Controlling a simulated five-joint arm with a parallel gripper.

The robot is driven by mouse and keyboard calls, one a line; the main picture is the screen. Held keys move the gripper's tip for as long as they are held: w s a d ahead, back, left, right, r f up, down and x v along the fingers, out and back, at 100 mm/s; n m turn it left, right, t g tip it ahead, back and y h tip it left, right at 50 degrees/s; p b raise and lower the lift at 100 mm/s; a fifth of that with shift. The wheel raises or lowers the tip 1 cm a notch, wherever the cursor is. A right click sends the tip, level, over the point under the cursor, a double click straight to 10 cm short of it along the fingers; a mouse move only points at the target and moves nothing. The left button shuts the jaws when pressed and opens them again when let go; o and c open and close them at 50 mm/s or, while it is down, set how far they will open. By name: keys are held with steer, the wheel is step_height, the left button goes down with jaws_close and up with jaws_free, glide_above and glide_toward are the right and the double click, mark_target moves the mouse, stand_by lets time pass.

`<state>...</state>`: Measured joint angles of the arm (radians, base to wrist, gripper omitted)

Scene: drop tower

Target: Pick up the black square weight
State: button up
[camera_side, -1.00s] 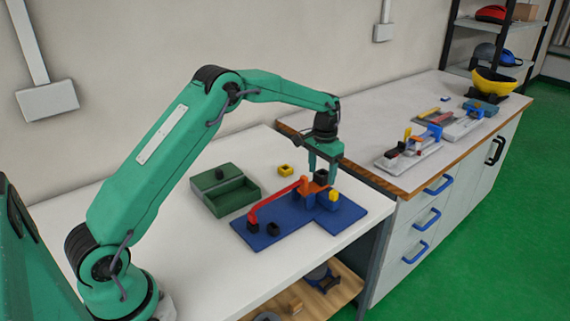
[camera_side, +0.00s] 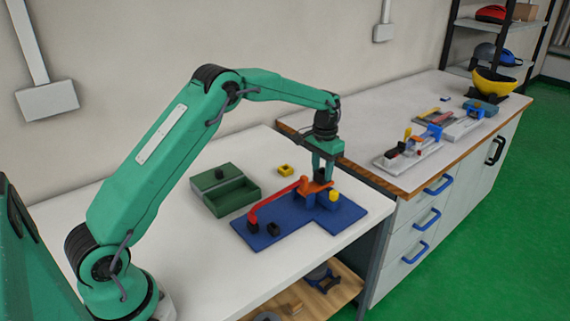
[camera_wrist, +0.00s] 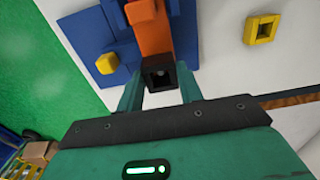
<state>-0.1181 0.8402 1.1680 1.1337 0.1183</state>
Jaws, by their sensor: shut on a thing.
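The black square weight (camera_wrist: 160,76) is a small block with a square hole in its top. In the wrist view it lies between the two green fingers of my gripper (camera_wrist: 160,92), at the near end of an orange part. My gripper (camera_side: 322,173) is shut on it, pointing down at the orange part (camera_side: 309,187) of the drop tower. In the side view the fingers mostly hide the weight. The tower has a blue base (camera_side: 290,226) and a red sloping bar (camera_side: 274,203). I cannot tell whether the weight still touches the orange part.
A yellow block (camera_side: 334,196) is on the tower's right side. A black block (camera_side: 273,229) sits on the base. A yellow square ring (camera_side: 285,170) and a green box (camera_side: 232,196) lie on the white bench behind. Other assemblies (camera_side: 410,152) stand on the farther counter.

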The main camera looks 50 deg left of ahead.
step_height(320, 180, up, 4)
steer(key=s+d+r, duration=0.4)
steer(key=d+r, duration=0.2)
steer(key=d, duration=0.4)
steer(key=shift+s+d+r, duration=0.3)
steer(key=shift+s+d, duration=0.05)
steer(key=shift+s, duration=0.05)
steer(key=shift+a, duration=0.1)
